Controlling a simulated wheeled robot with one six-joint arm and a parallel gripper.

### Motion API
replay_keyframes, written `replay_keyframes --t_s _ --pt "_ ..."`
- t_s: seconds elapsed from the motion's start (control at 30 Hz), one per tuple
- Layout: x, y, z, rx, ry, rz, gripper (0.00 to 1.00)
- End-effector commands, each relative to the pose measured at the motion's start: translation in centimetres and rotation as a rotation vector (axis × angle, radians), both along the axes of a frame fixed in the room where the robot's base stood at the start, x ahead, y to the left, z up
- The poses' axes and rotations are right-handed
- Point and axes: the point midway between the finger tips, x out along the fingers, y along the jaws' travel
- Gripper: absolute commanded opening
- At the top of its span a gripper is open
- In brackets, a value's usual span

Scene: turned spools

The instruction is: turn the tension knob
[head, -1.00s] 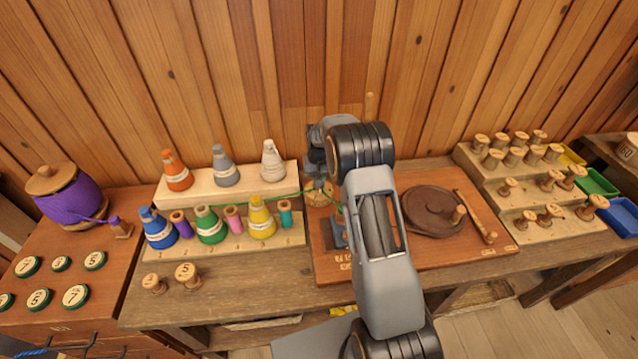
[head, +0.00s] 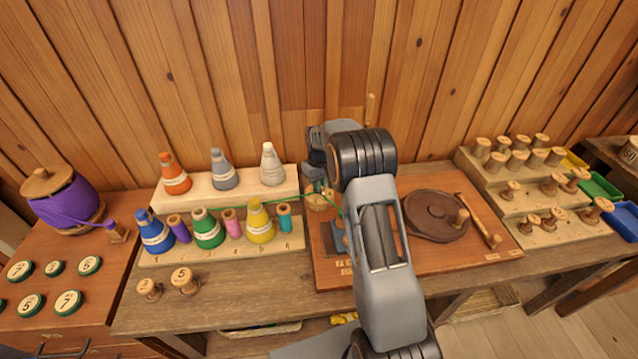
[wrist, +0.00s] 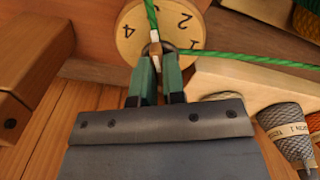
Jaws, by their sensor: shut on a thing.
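The tension knob (wrist: 184,34) is a round wooden disc with dark numbers, among them 4 and 2, and a white mark near its middle. In the head view the knob (head: 319,204) sits at the left part of the reddish board (head: 470,240). My gripper (wrist: 160,58) has green fingers, shut on the knob's small middle part, which they largely hide. The gripper also shows in the head view (head: 318,186), partly behind my arm. A green thread (wrist: 235,55) crosses the knob's face in the wrist view.
Cones of coloured thread (head: 208,229) and small spools stand on a stepped rack (head: 290,180) left of the knob. A brown turntable (head: 428,215) lies to the right. Bare spools (head: 552,176) fill a stepped stand at the far right. Bench front is mostly clear.

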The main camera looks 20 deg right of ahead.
Motion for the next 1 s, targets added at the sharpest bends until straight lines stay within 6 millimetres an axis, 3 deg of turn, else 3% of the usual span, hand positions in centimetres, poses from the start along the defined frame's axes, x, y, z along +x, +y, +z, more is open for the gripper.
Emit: replay_keyframes --t_s 0.23,0.27,0.53,0.83,1.0 --pt "0.0 0.0 0.1 0.0 -0.001 0.0 0.0" --pt "0.0 0.0 0.1 0.0 -0.001 0.0 0.12" --pt "0.0 0.0 0.0 0.0 -0.001 -0.001 0.36" --pt "0.0 0.0 0.4 0.0 -0.001 -0.001 0.36" --pt "0.1 0.0 2.7 -0.001 -0.005 -0.001 0.36"
